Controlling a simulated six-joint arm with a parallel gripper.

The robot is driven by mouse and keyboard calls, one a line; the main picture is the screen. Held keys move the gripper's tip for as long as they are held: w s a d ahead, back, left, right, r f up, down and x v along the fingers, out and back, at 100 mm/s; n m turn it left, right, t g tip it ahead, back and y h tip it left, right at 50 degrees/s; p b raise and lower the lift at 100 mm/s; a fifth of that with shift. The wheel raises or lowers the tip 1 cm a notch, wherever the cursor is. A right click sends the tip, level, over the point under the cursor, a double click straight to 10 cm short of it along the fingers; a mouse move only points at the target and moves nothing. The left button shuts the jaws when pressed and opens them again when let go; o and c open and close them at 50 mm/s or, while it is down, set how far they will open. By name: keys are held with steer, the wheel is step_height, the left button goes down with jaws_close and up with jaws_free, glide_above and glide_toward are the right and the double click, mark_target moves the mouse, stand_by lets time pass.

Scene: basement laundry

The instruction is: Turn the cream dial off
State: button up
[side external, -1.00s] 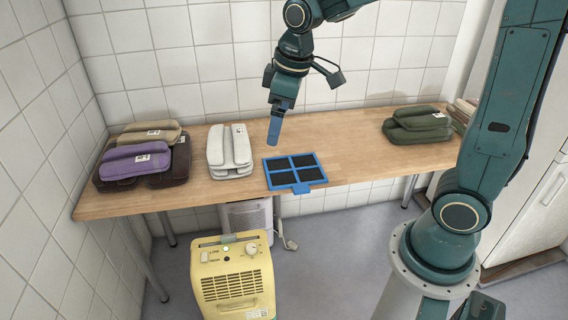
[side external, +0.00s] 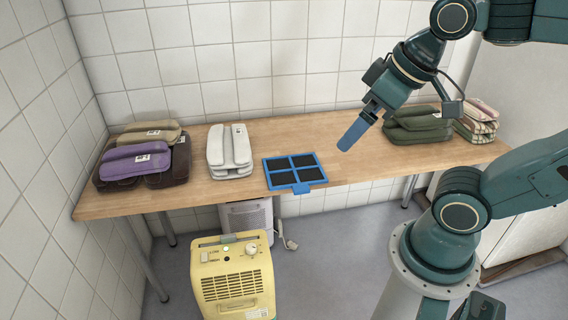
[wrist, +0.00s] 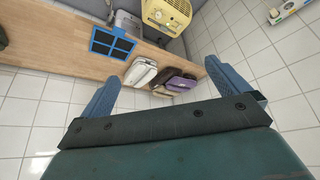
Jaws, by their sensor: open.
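The cream dial (side external: 251,250) sits on the top control panel of a yellow appliance (side external: 232,283) on the floor in front of the table. The appliance also shows at the top of the wrist view (wrist: 168,14), where I cannot make out the dial's setting. My gripper (side external: 352,136) hangs over the table, right of the blue-framed filter and well above and away from the dial. In the wrist view its two blue fingers (wrist: 162,78) are spread with nothing between them.
On the wooden table (side external: 340,138) are a blue-framed black filter (side external: 295,172), a pale folded stack (side external: 229,151), purple and brown folded items (side external: 135,162) and a green stack (side external: 415,123). A white unit (side external: 247,216) stands beneath it.

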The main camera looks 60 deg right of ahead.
steer(key=shift+s+f, duration=0.1)
steer(key=shift+s, duration=0.35)
steer(key=shift+c, duration=0.2)
